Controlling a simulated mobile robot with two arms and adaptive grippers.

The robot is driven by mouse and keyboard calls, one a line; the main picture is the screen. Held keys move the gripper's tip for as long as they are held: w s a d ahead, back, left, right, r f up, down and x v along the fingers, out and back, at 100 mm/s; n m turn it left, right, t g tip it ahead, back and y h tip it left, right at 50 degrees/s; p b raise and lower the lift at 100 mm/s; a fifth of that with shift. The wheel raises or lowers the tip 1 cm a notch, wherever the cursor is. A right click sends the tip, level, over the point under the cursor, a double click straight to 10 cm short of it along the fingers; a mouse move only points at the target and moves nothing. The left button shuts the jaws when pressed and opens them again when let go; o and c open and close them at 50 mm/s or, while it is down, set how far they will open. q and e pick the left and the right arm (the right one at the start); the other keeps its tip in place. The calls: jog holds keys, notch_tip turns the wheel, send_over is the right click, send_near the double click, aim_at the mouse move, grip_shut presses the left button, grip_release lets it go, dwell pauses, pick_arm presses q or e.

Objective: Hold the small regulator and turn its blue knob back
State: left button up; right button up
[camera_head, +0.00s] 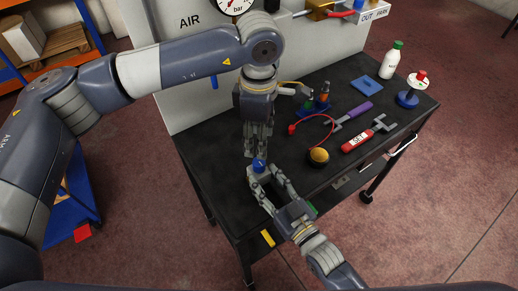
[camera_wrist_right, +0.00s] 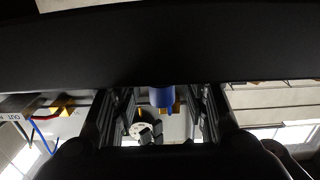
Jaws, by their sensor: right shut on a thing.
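The small regulator's blue knob (camera_head: 259,165) shows near the left part of the black table, at the tips of my right gripper (camera_head: 262,177). The right gripper comes from the front and is shut on the regulator, whose body is mostly hidden by the fingers. In the right wrist view the blue knob (camera_wrist_right: 162,97) shows between the two fingers, with a bit of brass (camera_wrist_right: 176,107) beside it. My left gripper (camera_head: 256,152) points down just behind and above the knob. Whether it touches the knob, and how far its fingers are apart, I cannot tell.
On the black table (camera_head: 210,150) lie a red cable (camera_head: 312,118), a round brass-coloured piece (camera_head: 318,156), a purple-handled tool (camera_head: 355,112) and a red-handled tool (camera_head: 362,140). A white bottle (camera_head: 390,62) stands at the back right. The grey air panel (camera_head: 180,110) rises behind.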

pick_arm(q)
jog(key=shift+r, duration=1.7)
pick_arm(e)
jog(key=o, duration=1.3)
